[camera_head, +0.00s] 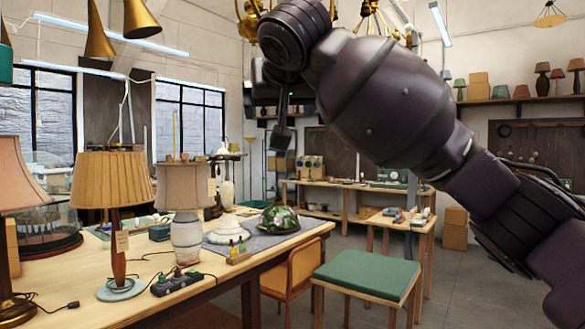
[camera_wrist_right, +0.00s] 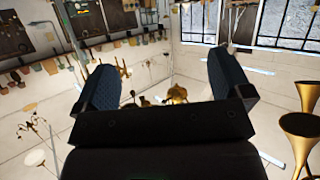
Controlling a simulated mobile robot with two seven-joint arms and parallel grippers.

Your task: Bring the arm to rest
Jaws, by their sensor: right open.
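My right arm comes in from the right of the head view and is raised high across the picture. My right gripper (camera_head: 282,138) shows in part at the arm's upper left end, in the air beyond the workbench. In the right wrist view my right gripper (camera_wrist_right: 162,70) has its two dark fingers wide apart, with nothing between them. It is clear of the bench. My left gripper is not in the head view.
The wooden workbench (camera_head: 95,310) holds a pleated lamp (camera_head: 112,180), a white lamp base (camera_head: 229,212), a power strip (camera_head: 177,281) and a coloured glass shade (camera_head: 280,218). A green-topped stool (camera_head: 365,278) stands beside it. Brass cone shades (camera_head: 97,38) hang at upper left.

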